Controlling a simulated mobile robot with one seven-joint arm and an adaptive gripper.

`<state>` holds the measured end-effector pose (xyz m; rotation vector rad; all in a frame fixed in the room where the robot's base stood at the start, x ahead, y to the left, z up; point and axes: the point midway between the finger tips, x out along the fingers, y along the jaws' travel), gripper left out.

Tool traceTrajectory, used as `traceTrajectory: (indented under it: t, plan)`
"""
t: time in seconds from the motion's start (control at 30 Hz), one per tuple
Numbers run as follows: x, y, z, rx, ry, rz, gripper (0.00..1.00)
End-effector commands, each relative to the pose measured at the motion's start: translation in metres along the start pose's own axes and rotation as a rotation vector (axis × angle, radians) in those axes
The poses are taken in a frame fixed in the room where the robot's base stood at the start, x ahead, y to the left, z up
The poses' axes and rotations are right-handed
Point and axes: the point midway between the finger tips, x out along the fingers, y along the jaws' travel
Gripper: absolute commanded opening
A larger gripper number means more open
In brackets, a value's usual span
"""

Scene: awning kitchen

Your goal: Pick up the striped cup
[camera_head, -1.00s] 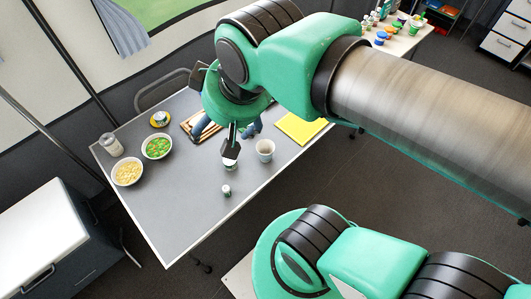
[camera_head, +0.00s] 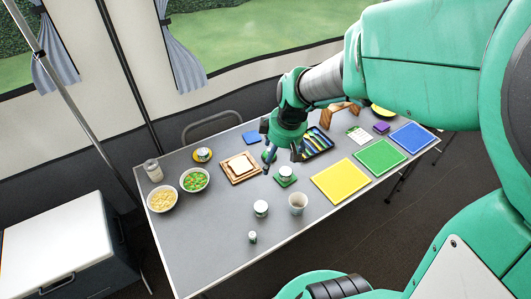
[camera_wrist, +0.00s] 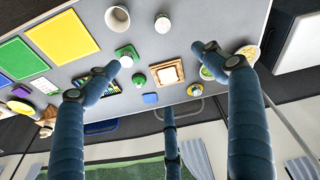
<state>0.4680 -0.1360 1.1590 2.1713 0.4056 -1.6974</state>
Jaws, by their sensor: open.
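A pale cup (camera_head: 298,203) stands upright near the front edge of the grey table; it also shows at the top of the wrist view (camera_wrist: 117,18). Stripes are too small to make out, so I cannot tell which is the striped cup. My gripper (camera_head: 282,155) is open and empty above the table, between the wooden boards and the cutlery tray, apart from both cups. Its spread fingers (camera_wrist: 163,75) show in the wrist view.
Near my gripper are wooden boards (camera_head: 239,168), a jar on a green coaster (camera_head: 286,180) and a cutlery tray (camera_head: 317,143). A white jar (camera_head: 261,208) stands left of the pale cup. Bowls (camera_head: 162,199) stand left; a yellow mat (camera_head: 341,181) lies right.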

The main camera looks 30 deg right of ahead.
Motion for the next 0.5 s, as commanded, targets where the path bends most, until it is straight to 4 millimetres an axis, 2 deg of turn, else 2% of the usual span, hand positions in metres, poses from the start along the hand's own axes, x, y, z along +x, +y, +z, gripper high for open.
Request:
traceTrajectory:
  t: [0.03, 0.2, 0.5]
  plan:
    - [0.017, 0.012, 0.007, -0.018, -0.016, -0.014, 0.82]
    - [0.072, 0.044, 0.034, -0.109, -0.047, -0.054, 0.82]
    - [0.164, 0.080, 0.096, -0.250, -0.078, -0.126, 0.82]
